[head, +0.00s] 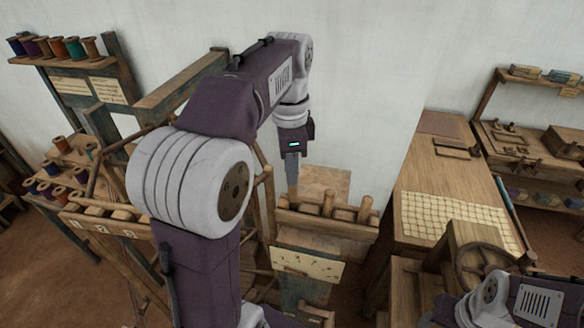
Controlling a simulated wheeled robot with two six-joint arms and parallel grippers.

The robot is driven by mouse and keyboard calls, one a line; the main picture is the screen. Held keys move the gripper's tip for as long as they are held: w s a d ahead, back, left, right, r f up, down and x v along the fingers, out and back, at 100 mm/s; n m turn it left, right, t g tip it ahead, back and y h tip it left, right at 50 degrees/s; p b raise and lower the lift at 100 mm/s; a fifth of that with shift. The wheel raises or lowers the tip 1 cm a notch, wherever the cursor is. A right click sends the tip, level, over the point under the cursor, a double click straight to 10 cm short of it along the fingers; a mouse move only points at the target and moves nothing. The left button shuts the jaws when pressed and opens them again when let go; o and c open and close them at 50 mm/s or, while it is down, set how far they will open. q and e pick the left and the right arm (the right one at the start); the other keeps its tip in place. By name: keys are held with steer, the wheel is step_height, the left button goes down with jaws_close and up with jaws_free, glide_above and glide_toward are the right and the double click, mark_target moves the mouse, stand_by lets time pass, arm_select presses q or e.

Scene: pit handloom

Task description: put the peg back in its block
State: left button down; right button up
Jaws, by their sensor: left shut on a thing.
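My left gripper (292,168) points straight down in the middle of the view and is shut on a peg (292,191), of which only a little brown wood shows at the fingertips. The peg is upright over the left end of a wooden block (335,229). Several other wooden pegs stand upright in the block, one of them (328,203) just right of the gripper. I cannot tell whether the held peg's lower end is inside the block or just above it. My right gripper is out of view; only part of its arm shows at the bottom right.
A card with marks (305,263) hangs below the block. My left arm hides much of the loom frame. A wooden table (430,180) with a gridded sheet (450,218) and a spoked wheel (482,264) stand right. Thread spools (57,47) sit on a shelf at left.

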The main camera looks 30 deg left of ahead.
arm_select(q)
steer(key=shift+s+f, duration=0.1)
steer(key=shift+f, duration=0.55)
steer(key=shift+w+f+b, duration=0.25)
steer(key=shift+f+b, duration=0.3)
steer(key=shift+f, duration=0.05)
steer(key=shift+w+f+b, duration=0.25)
steer(key=shift+f+b, duration=0.25)
steer(key=shift+f, duration=0.4)
steer(key=shift+s+f+b, duration=0.25)
steer(key=shift+f+b, duration=0.4)
steer(key=shift+b, duration=0.1)
steer(key=shift+w, duration=0.15)
steer(key=c, duration=1.3)
jaws_free()
steer(key=shift+o, duration=0.5)
